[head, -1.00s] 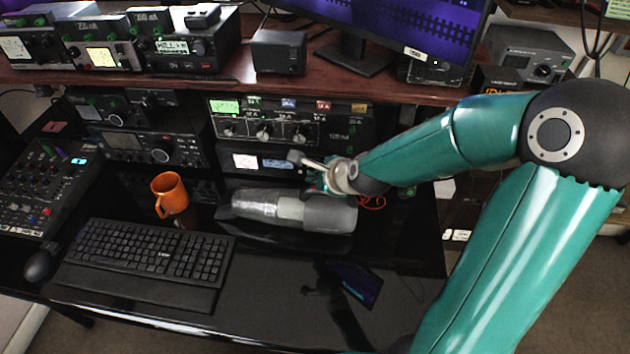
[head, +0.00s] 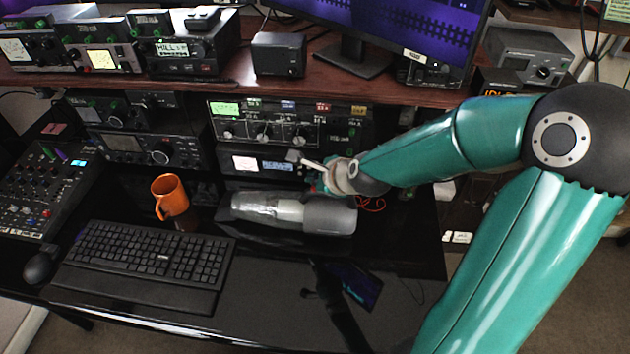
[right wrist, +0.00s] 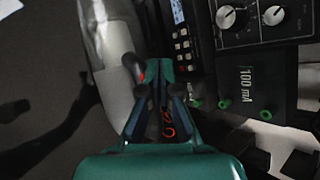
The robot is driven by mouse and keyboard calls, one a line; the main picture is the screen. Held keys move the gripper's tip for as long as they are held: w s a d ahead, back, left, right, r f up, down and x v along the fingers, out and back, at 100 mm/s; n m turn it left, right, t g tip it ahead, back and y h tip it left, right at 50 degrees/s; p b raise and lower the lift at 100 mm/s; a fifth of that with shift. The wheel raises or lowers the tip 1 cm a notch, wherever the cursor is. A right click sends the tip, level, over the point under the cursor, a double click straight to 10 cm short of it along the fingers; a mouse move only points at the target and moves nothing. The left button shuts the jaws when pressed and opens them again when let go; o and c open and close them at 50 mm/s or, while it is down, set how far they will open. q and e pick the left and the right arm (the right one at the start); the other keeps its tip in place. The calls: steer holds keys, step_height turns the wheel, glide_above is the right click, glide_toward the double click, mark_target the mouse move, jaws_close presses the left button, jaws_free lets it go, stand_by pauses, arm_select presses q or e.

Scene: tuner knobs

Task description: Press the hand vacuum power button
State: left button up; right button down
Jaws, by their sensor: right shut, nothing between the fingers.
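The hand vacuum (head: 329,215) lies on its side on the black desk, with a grey body and a silvery, clear front part pointing left. It also shows as a pale shape in the right wrist view (right wrist: 113,85). My right gripper (head: 318,184) is just behind and above the vacuum's right part. In the right wrist view the gripper (right wrist: 157,88) is shut and empty, with its fingers beside the vacuum. A small dark part with a red spot (right wrist: 139,72) shows near the fingertips. I cannot make out the power button or any contact. My left gripper is out of view.
Radio units (head: 290,130) stand close behind the vacuum. An orange mug (head: 170,196) stands to its left, and a keyboard (head: 148,252) lies at the front left. A thin red cable (head: 373,204) lies right of the vacuum.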

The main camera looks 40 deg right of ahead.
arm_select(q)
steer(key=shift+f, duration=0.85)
arm_select(e)
steer(key=shift+f, duration=0.9)
step_height(320, 180, up, 7)
steer(key=p, duration=0.6)
steer(key=shift+f, duration=0.2)
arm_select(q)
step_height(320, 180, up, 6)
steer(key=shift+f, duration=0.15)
